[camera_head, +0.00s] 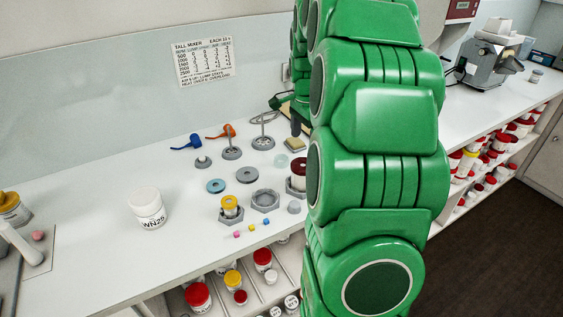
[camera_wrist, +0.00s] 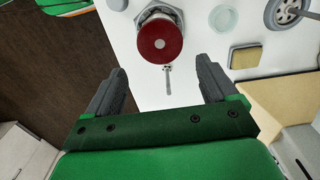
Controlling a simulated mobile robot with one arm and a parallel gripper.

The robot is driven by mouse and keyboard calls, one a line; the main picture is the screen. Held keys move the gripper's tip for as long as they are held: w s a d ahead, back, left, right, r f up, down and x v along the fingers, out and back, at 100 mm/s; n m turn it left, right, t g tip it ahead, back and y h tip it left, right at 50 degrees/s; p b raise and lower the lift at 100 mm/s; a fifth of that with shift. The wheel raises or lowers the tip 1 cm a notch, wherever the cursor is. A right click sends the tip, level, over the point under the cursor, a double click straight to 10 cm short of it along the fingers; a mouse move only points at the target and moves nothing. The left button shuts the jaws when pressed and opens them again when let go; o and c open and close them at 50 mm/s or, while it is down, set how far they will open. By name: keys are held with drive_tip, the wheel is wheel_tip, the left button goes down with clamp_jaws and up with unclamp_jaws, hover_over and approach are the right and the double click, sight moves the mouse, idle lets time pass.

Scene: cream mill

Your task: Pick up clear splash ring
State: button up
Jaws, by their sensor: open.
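A pale, translucent greenish disc, which looks like the clear splash ring (camera_head: 281,160), lies flat on the white counter, left of a dark-red-lidded jar. It also shows near the top edge of the wrist view (camera_wrist: 222,18), right of that jar. My gripper (camera_wrist: 161,75) is open and empty, its two dark fingers apart over the counter. The disc is ahead of the right finger and not between the fingers. In the head view my green arm hides most of the gripper.
The dark-red-lidded jar (camera_wrist: 160,42) stands in a hexagonal holder just ahead of the fingers. A yellow sponge (camera_wrist: 246,57) lies near the right finger. A spoked stand (camera_head: 263,141), blue ring (camera_head: 216,186) and white WN26 jar (camera_head: 147,208) share the counter.

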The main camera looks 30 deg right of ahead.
sight(286, 157)
drive_tip(key=n+h, duration=0.1)
drive_tip(key=n, duration=0.2)
drive_tip(key=f+n+h, duration=0.1)
drive_tip(key=n+h, duration=0.1)
drive_tip(key=n, duration=0.2)
drive_tip(key=w+n+g+h, duration=0.1)
drive_tip(key=n, duration=0.2)
drive_tip(key=shift+w+a+f+n+h, duration=0.1)
drive_tip(key=shift+a+f+n+h, duration=0.1)
drive_tip(key=shift+f+n+h, duration=0.15)
drive_tip(key=n+h, duration=0.1)
drive_tip(key=n, duration=0.1)
drive_tip(key=w+n+h, duration=0.1)
drive_tip(key=n, duration=0.1)
drive_tip(key=shift+w+a+n, duration=0.1)
drive_tip(key=shift+n, duration=0.25)
drive_tip(key=w+a+r+n+t+h, duration=0.1)
drive_tip(key=w+a+n+t+h, duration=0.25)
drive_tip(key=n, duration=0.85)
drive_tip(key=w+a+r+n+t+h, duration=0.25)
drive_tip(key=w+a+n, duration=0.2)
drive_tip(key=n, duration=0.75)
drive_tip(key=shift+g, duration=0.4)
drive_tip(key=f, duration=1)
drive_tip(key=d+f, duration=0.1)
drive_tip(key=f, duration=0.3)
drive_tip(key=shift+w+f, duration=0.15)
drive_tip(key=shift+f, duration=0.25)
drive_tip(key=shift+f+x, duration=0.2)
drive_tip(key=shift+x, duration=3.75)
